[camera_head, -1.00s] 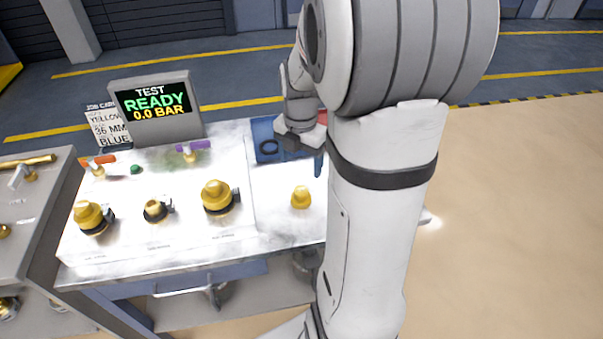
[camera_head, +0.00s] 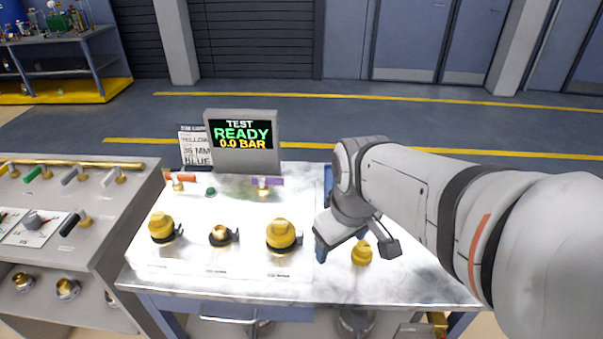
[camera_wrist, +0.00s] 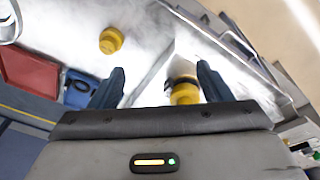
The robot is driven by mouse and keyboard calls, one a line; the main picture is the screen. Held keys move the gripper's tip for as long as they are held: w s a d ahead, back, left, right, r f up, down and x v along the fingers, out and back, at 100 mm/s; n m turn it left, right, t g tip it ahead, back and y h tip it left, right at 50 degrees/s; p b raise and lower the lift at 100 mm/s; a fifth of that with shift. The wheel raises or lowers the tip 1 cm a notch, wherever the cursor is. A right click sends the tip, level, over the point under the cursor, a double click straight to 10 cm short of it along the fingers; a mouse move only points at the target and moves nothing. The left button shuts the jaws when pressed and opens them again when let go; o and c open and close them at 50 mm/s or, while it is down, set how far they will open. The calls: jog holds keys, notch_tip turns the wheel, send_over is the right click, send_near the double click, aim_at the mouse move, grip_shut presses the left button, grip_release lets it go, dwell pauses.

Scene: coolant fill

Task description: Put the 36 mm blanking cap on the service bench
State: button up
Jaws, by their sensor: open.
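A loose yellow cap (camera_head: 361,254) stands on the bare right part of the service bench (camera_head: 400,285). In the wrist view this cap (camera_wrist: 111,40) is beyond the left finger, apart from it. Another yellow cap (camera_head: 283,234) sits on the right port of the white panel. In the wrist view that cap (camera_wrist: 186,93) shows near the right finger, with a black clamp beside it. A third yellow cap (camera_head: 161,226) is on the left port. No size marking is readable on the caps. My gripper (camera_head: 355,248) is open and empty above the bench; it also shows in the wrist view (camera_wrist: 160,70).
The middle port (camera_head: 220,235) is uncapped. A display (camera_head: 240,135) reading READY 0.0 BAR and a job card (camera_head: 196,148) stand at the back. In the wrist view a red tray (camera_wrist: 30,72) and a blue tray (camera_wrist: 73,100) holding a black ring lie left.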

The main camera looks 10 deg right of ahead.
jog(key=s+m, duration=0.1)
jog(key=m, duration=0.1)
jog(key=s+a+m, duration=0.1)
jog(key=m, duration=0.1)
jog(key=shift+s+a, duration=0.15)
dwell(1.1)
